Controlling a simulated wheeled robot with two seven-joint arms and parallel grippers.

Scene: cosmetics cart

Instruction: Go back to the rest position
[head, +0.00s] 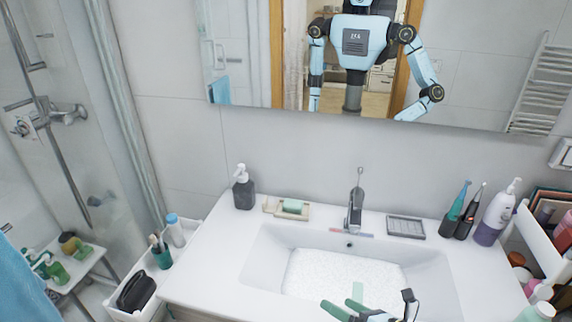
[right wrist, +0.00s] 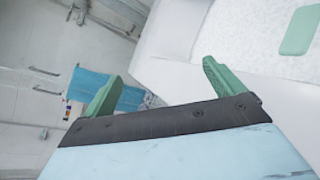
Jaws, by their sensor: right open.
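My right gripper (head: 343,306) is at the bottom edge of the head view, over the front of the sink. Its green fingers are spread wide with nothing between them, as the right wrist view (right wrist: 163,70) also shows. A flat pale green rectangular piece (head: 358,291) lies in the white-filled basin just beyond the gripper; it also shows in the right wrist view (right wrist: 300,31), apart from the fingers. My left gripper is not directly in view.
The sink counter (head: 215,245) holds a dark soap dispenser (head: 243,190), a soap dish with green soap (head: 292,206), a faucet (head: 354,212), a grey tray (head: 406,227) and toothbrushes. A white cart (head: 540,240) stands right. The mirror (head: 450,70) shows my reflection.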

